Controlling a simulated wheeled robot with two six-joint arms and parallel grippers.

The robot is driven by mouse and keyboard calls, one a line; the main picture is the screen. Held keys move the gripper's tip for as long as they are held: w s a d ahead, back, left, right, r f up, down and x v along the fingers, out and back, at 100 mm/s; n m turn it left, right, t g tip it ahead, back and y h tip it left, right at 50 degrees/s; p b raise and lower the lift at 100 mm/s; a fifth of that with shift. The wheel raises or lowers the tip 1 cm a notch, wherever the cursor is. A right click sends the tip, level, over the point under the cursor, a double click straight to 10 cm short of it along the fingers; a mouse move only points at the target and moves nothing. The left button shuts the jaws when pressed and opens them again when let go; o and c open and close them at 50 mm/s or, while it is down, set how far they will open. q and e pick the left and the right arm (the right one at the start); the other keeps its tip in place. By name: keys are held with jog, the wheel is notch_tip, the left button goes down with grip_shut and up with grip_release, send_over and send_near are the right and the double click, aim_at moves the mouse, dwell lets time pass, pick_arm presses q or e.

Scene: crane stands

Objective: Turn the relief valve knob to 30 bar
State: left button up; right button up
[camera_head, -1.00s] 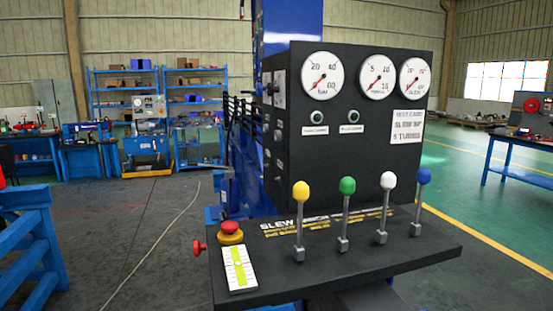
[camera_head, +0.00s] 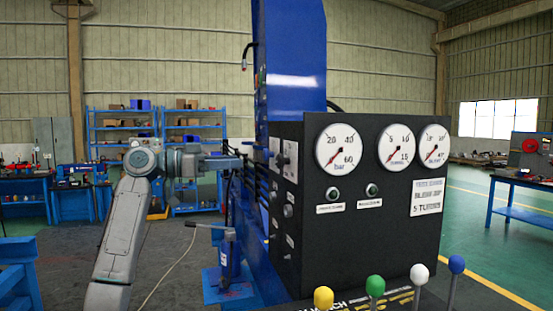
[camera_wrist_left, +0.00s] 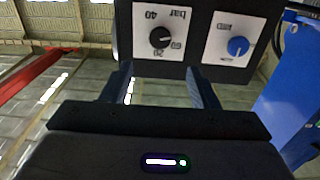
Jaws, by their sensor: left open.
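In the left wrist view, which shows the panel upside down, a black knob (camera_wrist_left: 160,38) sits on a white plate marked 20, 40, 60 and bar. Its exact setting is too small to read. A blue knob (camera_wrist_left: 238,46) sits on a second white plate beside it. My left gripper (camera_wrist_left: 160,82) is open and empty; its two fingers point at the plate with the black knob, apart from it. In the head view, my left gripper (camera_head: 258,152) is at the left side face of the black console (camera_head: 385,240). My right gripper is not in view.
The console front carries a bar gauge (camera_head: 338,148) with its needle at the low end, and two more gauges. Levers with yellow (camera_head: 323,298), green, white and blue tops stand before it. Black hoses and a blue column (camera_head: 290,60) are close to my left arm.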

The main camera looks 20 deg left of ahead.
aim_at(278, 160)
pick_arm(q)
jog(key=p+x, duration=0.5)
jog(key=x, duration=0.5)
jog(key=shift+w+d, duration=0.1)
jog(key=shift+d, duration=0.15)
jog(key=shift+w, duration=0.1)
jog(key=c, duration=0.7)
jog(key=shift+c, duration=1.2)
